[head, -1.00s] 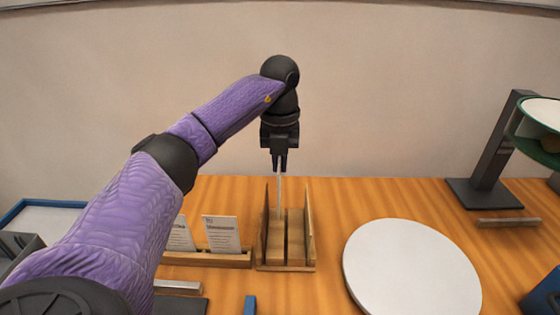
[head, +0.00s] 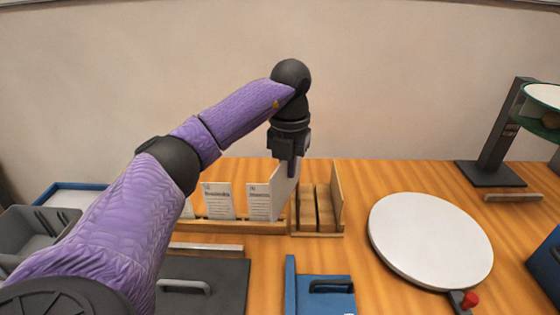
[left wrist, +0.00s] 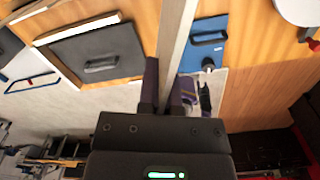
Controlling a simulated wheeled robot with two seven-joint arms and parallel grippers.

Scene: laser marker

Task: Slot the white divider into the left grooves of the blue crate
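The white divider (head: 284,188) is upright and partly seen face-on, just left of the wooden rack (head: 318,233). My left gripper (head: 291,168) is shut on its upper part. In the left wrist view the divider (left wrist: 177,35) shows edge-on between the two fingers (left wrist: 164,88). A blue box (head: 546,268) is cut off at the right edge, and a blue piece with a dark handle (head: 322,292) lies at the bottom; I cannot tell which is the crate, and no grooves show. My right gripper is out of view.
A card holder (head: 225,226) with white cards stands left of the rack. A round white turntable (head: 430,238) is at right, with a dark stand (head: 492,150) behind it. A dark panel with a handle (head: 205,280) and a grey bin (head: 32,232) are at left.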

